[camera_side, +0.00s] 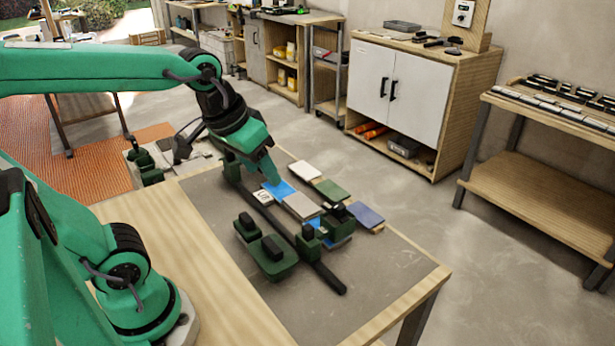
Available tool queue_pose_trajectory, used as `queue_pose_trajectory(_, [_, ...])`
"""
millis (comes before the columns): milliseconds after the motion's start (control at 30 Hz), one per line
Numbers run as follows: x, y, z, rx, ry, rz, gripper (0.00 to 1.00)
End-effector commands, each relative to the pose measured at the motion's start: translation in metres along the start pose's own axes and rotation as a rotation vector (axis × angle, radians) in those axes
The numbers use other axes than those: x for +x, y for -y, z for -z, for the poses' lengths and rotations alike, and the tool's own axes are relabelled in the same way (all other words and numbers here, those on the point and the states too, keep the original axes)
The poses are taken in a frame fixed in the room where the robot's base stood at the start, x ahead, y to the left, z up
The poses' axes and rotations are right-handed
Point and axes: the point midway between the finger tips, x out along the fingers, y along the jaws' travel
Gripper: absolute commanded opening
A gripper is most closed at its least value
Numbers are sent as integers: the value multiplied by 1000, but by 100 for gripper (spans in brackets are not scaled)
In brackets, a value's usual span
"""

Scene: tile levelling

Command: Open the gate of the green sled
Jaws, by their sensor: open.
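A dark green sled (272,266) with black knobs sits on the grey work mat, beside and partly over the long black rail (325,277). Smaller dark green parts (308,246) stand on the rail's other side; I cannot tell which part is the gate or whether it is open.
Around the rail lie a grey tile (302,206), a white tile (305,170), a green tile (331,190) and a dark blue tile (367,214). The mat's near right part (385,275) is clear.

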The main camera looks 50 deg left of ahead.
Motion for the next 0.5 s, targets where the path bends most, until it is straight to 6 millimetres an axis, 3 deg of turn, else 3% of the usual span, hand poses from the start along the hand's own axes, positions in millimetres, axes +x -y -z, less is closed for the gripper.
queue_pose_trajectory(500, [44,-15,72,-283,178,51,50])
